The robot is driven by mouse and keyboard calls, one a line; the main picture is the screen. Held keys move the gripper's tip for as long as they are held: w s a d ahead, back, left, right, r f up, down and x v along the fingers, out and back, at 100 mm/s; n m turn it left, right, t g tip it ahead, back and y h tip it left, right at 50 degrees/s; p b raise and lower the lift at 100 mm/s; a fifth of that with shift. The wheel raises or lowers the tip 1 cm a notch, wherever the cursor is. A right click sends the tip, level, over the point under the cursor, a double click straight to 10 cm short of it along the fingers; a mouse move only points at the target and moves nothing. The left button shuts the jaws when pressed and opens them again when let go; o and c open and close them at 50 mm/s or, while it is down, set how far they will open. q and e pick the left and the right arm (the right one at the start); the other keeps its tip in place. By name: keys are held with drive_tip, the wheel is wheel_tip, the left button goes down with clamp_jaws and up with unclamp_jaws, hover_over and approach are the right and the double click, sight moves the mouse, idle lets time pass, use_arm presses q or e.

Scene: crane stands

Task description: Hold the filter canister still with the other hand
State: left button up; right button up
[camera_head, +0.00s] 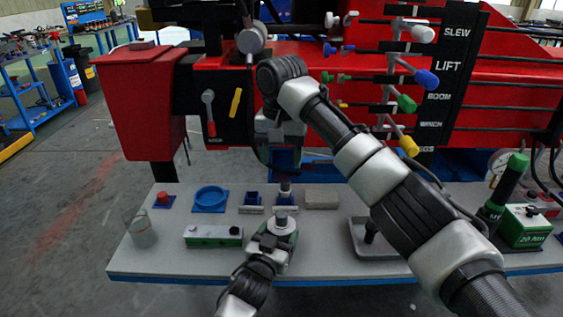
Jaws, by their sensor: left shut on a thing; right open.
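The filter canister, as far as I can tell, is the pale round body with a dark cap (282,221) on the grey bench, largely hidden by my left gripper. My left gripper (276,238) is shut on it from the near side, low over the bench. My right gripper (283,160) hangs above and behind the canister, pointing down, with its fingers apart. A small grey cylinder (285,188) stands below the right gripper. Whether the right fingers touch anything is hidden by the dark wrist and blue parts behind.
The grey bench (160,262) also carries a blue ring (210,198), a red knob (162,198), a clear cup (141,232), a green-and-white level (212,236), a grey block (322,199), a tray (375,252) and a green box (524,228).

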use_arm(q)
drive_tip(key=o, duration=1.3)
drive_tip(key=shift+c, duration=0.2)
drive_tip(key=shift+s, duration=0.1)
